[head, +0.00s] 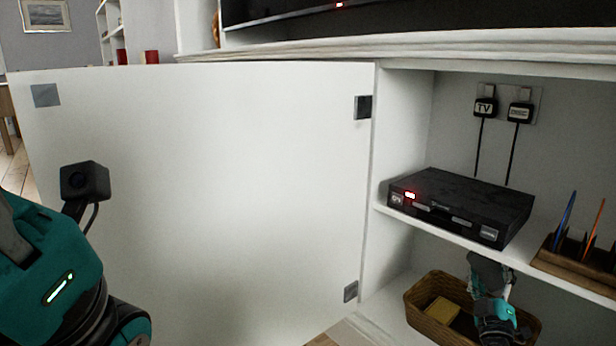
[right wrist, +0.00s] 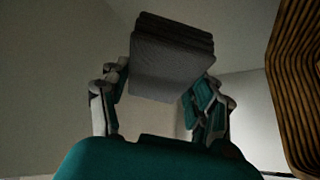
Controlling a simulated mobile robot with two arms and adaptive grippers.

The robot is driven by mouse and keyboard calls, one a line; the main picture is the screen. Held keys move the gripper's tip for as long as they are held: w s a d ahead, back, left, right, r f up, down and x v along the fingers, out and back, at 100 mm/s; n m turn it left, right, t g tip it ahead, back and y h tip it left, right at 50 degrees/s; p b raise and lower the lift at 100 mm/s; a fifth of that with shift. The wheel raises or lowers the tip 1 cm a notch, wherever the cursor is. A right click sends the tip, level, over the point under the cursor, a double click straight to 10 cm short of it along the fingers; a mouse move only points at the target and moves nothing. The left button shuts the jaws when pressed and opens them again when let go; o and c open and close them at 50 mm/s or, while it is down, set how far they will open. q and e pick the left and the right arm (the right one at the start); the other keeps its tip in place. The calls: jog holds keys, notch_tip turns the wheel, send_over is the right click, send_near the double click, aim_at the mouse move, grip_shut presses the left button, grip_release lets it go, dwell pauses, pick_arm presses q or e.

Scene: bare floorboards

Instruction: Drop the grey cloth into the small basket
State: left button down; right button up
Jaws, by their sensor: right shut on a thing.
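The grey cloth (right wrist: 172,60) is a folded, flat pad in the right wrist view, clamped between the fingertips of my right gripper (right wrist: 165,88). In the head view my right gripper (head: 490,280) is inside the lower cabinet compartment, in front of or over the right part of the small brown woven basket (head: 420,312); I cannot tell its exact height. The basket also shows at the right edge of the right wrist view (right wrist: 296,80), beside the cloth. My left arm is at the far left, its fingers out of view.
A yellow item (head: 441,309) lies in the basket. A shelf with a black box (head: 460,203) and a wooden organiser (head: 575,262) is just above my right gripper. The white cabinet door (head: 220,190) stands open between my arms.

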jog(key=shift+f+b, duration=1.05)
jog(key=shift+f, duration=1.3)
jog(key=o, duration=1.1)
